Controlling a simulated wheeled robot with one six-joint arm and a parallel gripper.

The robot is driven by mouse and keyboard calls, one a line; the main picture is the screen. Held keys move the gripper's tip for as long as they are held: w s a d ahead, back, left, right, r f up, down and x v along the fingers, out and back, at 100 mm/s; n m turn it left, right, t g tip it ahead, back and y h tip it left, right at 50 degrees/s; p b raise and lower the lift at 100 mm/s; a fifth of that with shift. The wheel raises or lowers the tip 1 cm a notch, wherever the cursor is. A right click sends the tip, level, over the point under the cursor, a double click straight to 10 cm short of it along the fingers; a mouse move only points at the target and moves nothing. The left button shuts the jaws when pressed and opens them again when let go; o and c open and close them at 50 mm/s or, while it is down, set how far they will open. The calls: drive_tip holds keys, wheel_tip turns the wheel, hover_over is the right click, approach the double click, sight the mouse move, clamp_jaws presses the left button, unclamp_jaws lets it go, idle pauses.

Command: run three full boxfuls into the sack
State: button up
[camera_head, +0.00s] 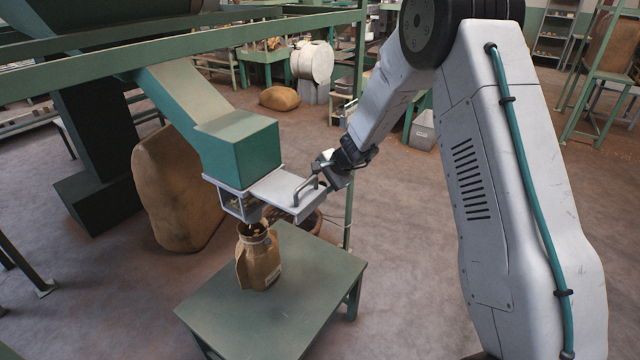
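A paper sack (260,262) stands upright with its top open on a small green table (225,315). Brown contents show at its mouth. Above it is the green hopper outlet box (240,150) at the lower end of a sloping chute (185,100). A flat grey slide plate (270,188) sticks out to the right from the metal frame under the box. The plate carries a bent grey handle (305,188). My gripper (328,172) is at the handle's upper end, seemingly touching it. Its fingers are small and dark, so their closure is unclear.
A basket (305,221) is partly hidden behind the slide plate. A big brown sack (175,190) stands behind the chute. A green post (350,205) and rail (200,38) frame the hopper. Another brown sack (279,98) lies on the floor farther back.

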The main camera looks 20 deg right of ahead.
drive_tip(key=shift+s+d, duration=0.1)
drive_tip(key=v, duration=0.7)
drive_tip(key=shift+r, duration=0.3)
drive_tip(key=shift+s, duration=0.2)
idle(0.5)
